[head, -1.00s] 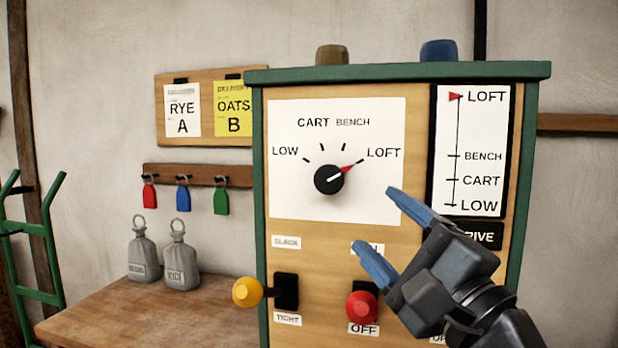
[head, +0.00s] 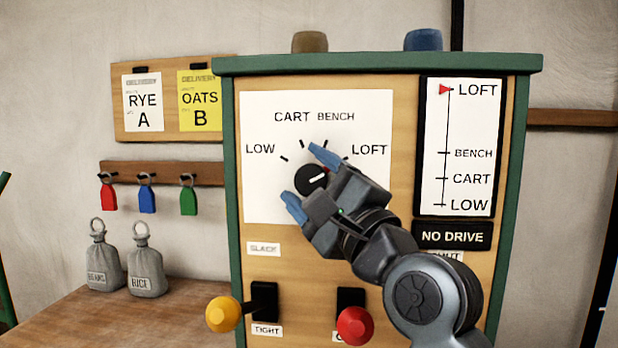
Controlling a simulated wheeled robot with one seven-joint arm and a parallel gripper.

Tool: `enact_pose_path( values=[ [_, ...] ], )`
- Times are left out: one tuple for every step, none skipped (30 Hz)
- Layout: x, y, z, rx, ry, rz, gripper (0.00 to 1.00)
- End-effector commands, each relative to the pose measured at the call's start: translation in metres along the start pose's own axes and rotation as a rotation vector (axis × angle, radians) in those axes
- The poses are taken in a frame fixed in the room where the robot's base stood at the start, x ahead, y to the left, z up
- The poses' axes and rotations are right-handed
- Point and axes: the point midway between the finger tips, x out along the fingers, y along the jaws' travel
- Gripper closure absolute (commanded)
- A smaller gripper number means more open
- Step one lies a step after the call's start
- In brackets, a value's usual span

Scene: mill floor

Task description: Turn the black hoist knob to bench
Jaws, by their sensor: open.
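The black hoist knob (head: 309,181) sits on a white dial plate (head: 262,195) marked LOW, CART, BENCH and LOFT. My gripper (head: 302,174) is open, with one blue finger above and right of the knob and the other below and left. The knob shows between the fingers; I cannot tell whether either touches it. On the height gauge (head: 487,130), the red marker (head: 445,90) is at LOFT.
A yellow-knobbed lever (head: 223,314) and a red-knobbed lever (head: 355,326) stick out below the dial, close to my arm. A NO DRIVE sign (head: 452,236) is at right. Grey weights labelled BEANS (head: 104,268) and RICE (head: 146,272) stand on the wooden bench (head: 95,322) at left.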

Motion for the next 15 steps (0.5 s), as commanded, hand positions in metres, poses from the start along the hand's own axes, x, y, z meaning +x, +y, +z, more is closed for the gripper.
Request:
enact_pose_path(
  values=[
    [0.0018,0.0001,0.0001,0.000,0.000,0.000,0.29],
    [0.0023,0.0001,0.0001,0.000,0.000,0.000,0.29],
    [0.0026,0.0001,0.0001,0.000,0.000,0.000,0.29],
    [0.0027,0.0001,0.0001,0.000,0.000,0.000,0.29],
    [0.0026,0.0001,0.0001,0.000,0.000,0.000,0.29],
    [0.0025,0.0001,0.0002,-0.001,0.000,0.000,0.29],
    [0.0025,0.0001,0.0002,-0.001,0.000,0.000,0.29],
    [0.0025,0.0001,0.0002,-0.001,0.000,0.000,0.29],
    [0.0024,0.0001,0.0002,0.000,0.000,0.000,0.31],
    [0.0024,0.0001,0.0002,-0.001,0.000,0.000,0.33],
    [0.0024,0.0001,0.0002,0.000,0.000,0.000,0.36],
    [0.0023,0.0001,0.0002,0.000,0.000,0.000,0.40],
    [0.0023,0.0001,0.0002,0.000,0.000,0.000,0.43],
    [0.0023,0.0001,0.0002,0.000,0.000,0.000,0.46],
    [0.0023,0.0001,0.0002,0.000,0.000,0.000,0.50]
  ],
)
